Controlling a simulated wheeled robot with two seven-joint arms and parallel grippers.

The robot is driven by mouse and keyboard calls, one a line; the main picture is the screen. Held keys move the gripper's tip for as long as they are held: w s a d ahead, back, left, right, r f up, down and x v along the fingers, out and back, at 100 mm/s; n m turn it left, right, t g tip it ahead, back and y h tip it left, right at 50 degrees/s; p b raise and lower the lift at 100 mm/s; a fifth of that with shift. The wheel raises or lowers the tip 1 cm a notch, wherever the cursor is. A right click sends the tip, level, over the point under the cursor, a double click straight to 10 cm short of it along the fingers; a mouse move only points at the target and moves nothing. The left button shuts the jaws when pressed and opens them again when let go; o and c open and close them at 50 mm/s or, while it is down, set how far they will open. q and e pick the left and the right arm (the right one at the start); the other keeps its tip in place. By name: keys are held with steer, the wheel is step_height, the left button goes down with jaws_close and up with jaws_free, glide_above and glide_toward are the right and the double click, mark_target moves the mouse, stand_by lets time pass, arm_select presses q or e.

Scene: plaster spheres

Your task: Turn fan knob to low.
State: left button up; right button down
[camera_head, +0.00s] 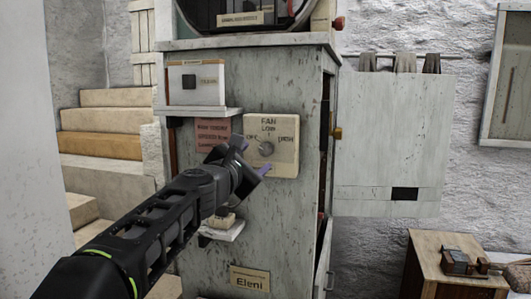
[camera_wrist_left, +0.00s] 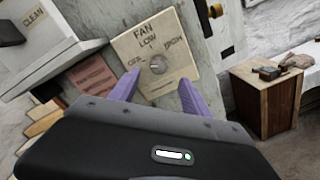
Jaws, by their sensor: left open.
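The fan panel (camera_head: 284,166) is a cream plate on the front of a weathered grey cabinet, marked FAN, with LOW at top centre, OFF at left and HIGH at right. Its round grey knob (camera_head: 266,149) sits in the middle, and it also shows in the left wrist view (camera_wrist_left: 157,64). Where the knob points is too small to tell. My left gripper (camera_head: 254,157) is open, with purple fingers in front of the panel. In the left wrist view the fingers (camera_wrist_left: 157,88) are apart, with the knob beyond and between them. Contact is not visible. My right gripper is out of view.
A small shelf (camera_head: 203,111) with a white box juts from the cabinet (camera_head: 228,74) at upper left. A lower ledge (camera_head: 222,231) sits under my left wrist. A pink notice (camera_head: 212,134) is left of the panel. A wooden crate (camera_head: 450,262) stands at right.

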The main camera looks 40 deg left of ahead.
mark_target(264, 151)
arm_select(q)
steer(key=p+x, duration=0.2)
steer(key=x, duration=0.5)
steer(key=shift+w+a, duration=0.2)
steer(key=shift+a, duration=0.05)
jaws_close()
stand_by(0.4)
